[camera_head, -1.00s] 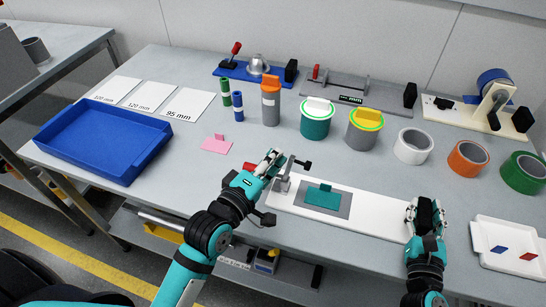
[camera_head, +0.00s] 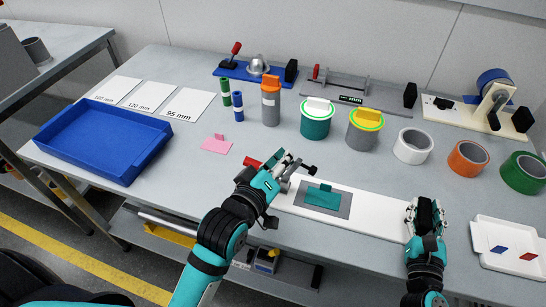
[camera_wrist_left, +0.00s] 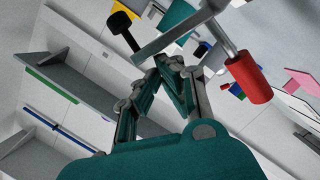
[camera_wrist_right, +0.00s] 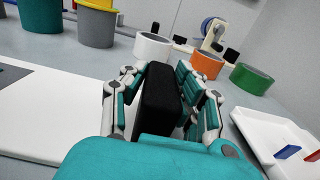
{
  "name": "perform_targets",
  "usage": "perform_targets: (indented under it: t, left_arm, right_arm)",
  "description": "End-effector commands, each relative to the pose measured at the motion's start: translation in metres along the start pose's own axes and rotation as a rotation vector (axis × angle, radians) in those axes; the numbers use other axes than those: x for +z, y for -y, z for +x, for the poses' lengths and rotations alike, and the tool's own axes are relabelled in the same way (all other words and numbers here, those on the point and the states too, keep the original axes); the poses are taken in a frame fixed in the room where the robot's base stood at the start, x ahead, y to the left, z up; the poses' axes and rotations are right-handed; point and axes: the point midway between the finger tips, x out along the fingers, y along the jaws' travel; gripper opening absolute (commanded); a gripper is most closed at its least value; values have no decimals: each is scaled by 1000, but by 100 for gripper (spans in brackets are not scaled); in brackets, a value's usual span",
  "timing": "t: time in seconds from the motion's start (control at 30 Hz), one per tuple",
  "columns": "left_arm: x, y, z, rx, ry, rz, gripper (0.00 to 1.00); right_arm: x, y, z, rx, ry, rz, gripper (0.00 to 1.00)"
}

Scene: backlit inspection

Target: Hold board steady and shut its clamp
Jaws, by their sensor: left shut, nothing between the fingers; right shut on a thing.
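The white board (camera_head: 375,219) lies along the table's front edge, with a grey plate and a teal tabbed piece (camera_head: 322,196) on it. Its clamp stands at the board's left end, partly hidden by my left gripper (camera_head: 288,160). The clamp's red handle (camera_head: 252,163) shows left of the gripper, and its black tip (camera_head: 311,168) to the right. In the left wrist view, the red handle (camera_wrist_left: 248,77) and grey bar lie just beyond the shut, empty fingers. My right gripper (camera_head: 425,207) is shut on a black block (camera_wrist_right: 158,105) at the board's right end.
A white tray (camera_head: 480,229) with blue and red pieces sits right of my right gripper. Tape rolls (camera_head: 467,158), lidded tubs (camera_head: 318,120) and other fixtures (camera_head: 360,94) stand behind. A blue tray (camera_head: 95,150) and a pink piece (camera_head: 217,145) are at left.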

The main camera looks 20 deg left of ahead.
Motion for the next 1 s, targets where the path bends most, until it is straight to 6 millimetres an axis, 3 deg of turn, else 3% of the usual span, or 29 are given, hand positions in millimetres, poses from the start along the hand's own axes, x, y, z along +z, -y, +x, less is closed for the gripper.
perform_targets:
  t: [0.3, 0.7, 1.0]
  left_arm:
    - [16, -10, 4, -112, 4, 437, 0]
    - [29, -14, 7, -180, 6, 712, 0]
    - [30, -14, 7, -194, 6, 765, 0]
  right_arm:
    - [-6, 0, -1, -1, -11, 1, 0]
    - [-6, 0, -1, -1, -11, 1, 0]
    - [-6, 0, -1, -1, -11, 1, 0]
